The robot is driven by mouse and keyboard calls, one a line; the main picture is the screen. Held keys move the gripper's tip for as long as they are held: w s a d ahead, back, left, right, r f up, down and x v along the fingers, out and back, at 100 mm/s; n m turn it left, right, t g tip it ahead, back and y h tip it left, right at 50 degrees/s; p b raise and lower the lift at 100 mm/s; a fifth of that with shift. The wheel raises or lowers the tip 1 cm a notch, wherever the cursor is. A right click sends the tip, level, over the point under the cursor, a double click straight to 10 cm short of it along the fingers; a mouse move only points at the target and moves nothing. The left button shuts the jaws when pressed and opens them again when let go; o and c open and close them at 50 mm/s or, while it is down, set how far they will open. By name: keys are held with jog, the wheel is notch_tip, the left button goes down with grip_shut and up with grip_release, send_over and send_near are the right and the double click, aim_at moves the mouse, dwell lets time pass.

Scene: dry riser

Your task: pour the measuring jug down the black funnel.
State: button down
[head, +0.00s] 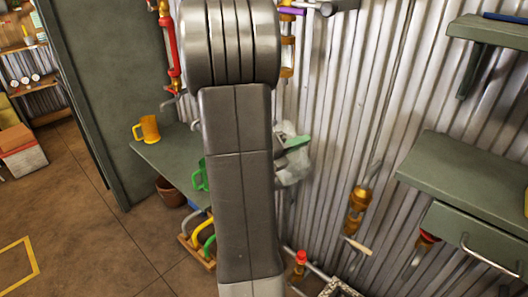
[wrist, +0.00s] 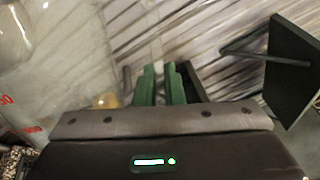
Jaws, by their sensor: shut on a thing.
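The measuring jug (head: 290,172) is clear and shows in the head view just right of my arm, in front of the corrugated wall. Part of it is hidden behind the arm. In the wrist view the jug (wrist: 45,65) fills the left side, with red markings low on it. The jug is held off the table. I cannot tell its tilt or its contents clearly. I cannot make out the black funnel in either view.
A green table (head: 165,158) holds a yellow mug (head: 146,129); a green mug (head: 200,176) is partly behind my arm. Brass and red pipe fittings (head: 358,198) stick out from the wall. A green shelf and drawer unit (head: 465,180) stands at right. Floor at left is open.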

aim_at(293, 131)
jog(key=shift+w+a+r+n+p, duration=0.25)
jog(key=shift+w+r+n+p, duration=0.3)
jog(key=shift+r+p, duration=0.3)
jog(key=shift+w+a+n+p, duration=0.35)
jog(key=shift+w+a+n, duration=0.15)
jog(key=shift+w, duration=0.25)
jog(key=shift+w+a+r+n+p, duration=0.15)
jog(key=shift+w+n+p, duration=0.1)
jog(key=shift+w, duration=0.15)
jog(key=shift+w+a+n+p, duration=0.15)
jog(key=shift+w+n, duration=0.05)
jog(key=shift+w, duration=0.15)
jog(key=shift+w+a+r+n+p, duration=0.45)
jog(key=shift+w+r+n+p, duration=0.3)
jog(key=shift+p, duration=1.3)
jog(key=shift+w+a+r+n+p, duration=0.45)
jog(key=shift+w+n+p, duration=0.35)
jog(key=shift+p, duration=1.2)
